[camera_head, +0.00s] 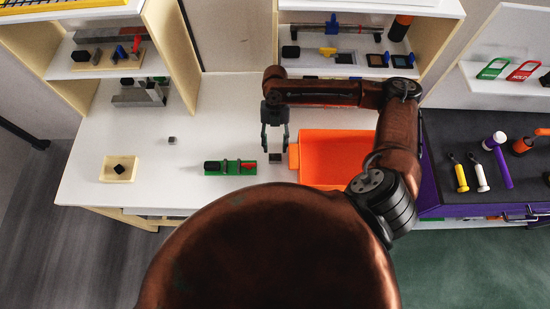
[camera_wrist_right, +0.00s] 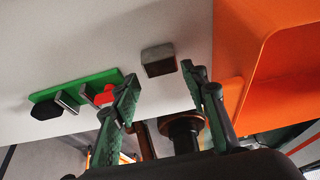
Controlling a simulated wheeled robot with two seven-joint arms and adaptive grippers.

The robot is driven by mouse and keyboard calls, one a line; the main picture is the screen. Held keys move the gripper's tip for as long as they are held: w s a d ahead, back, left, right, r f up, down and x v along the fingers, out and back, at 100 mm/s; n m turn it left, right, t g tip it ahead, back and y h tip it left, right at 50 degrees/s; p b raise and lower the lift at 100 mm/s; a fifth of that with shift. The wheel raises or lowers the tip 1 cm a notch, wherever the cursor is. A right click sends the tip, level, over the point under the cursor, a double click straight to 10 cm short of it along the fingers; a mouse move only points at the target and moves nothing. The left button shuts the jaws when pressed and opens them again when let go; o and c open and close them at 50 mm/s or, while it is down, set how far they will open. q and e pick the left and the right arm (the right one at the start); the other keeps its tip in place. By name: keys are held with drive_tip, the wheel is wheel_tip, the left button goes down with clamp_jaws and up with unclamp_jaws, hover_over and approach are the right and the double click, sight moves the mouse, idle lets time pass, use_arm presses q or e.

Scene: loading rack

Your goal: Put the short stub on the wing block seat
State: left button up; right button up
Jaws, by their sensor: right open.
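My right gripper (camera_head: 274,147) is open and points down at the white table, just over a small dark grey block (camera_head: 275,157). In the right wrist view this block (camera_wrist_right: 158,60) lies beyond the tips of the open, empty fingers (camera_wrist_right: 160,78). A smaller grey cube (camera_head: 172,141) stands alone further left. A green base (camera_head: 232,172) carries a black rounded piece (camera_head: 213,166), grey uprights and a red piece (camera_head: 248,166). A pale square block (camera_head: 120,169) at the left holds a black diamond-shaped piece. I cannot tell which piece is the short stub or which is the wing block seat.
An orange bin (camera_head: 325,143) stands close right of the gripper. Shelves with parts (camera_head: 112,57) rise at the back on both sides. A dark bench (camera_head: 480,150) with tools is at the far right. The table between cube and green base is clear.

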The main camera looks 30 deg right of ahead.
sight(275, 156)
drive_tip(key=x, duration=0.5)
drive_tip(key=shift+f, duration=0.15)
drive_tip(key=shift+c, duration=0.3)
drive_tip(key=c, duration=0.9)
drive_tip(key=shift+c, duration=0.2)
drive_tip(key=shift+w, duration=0.1)
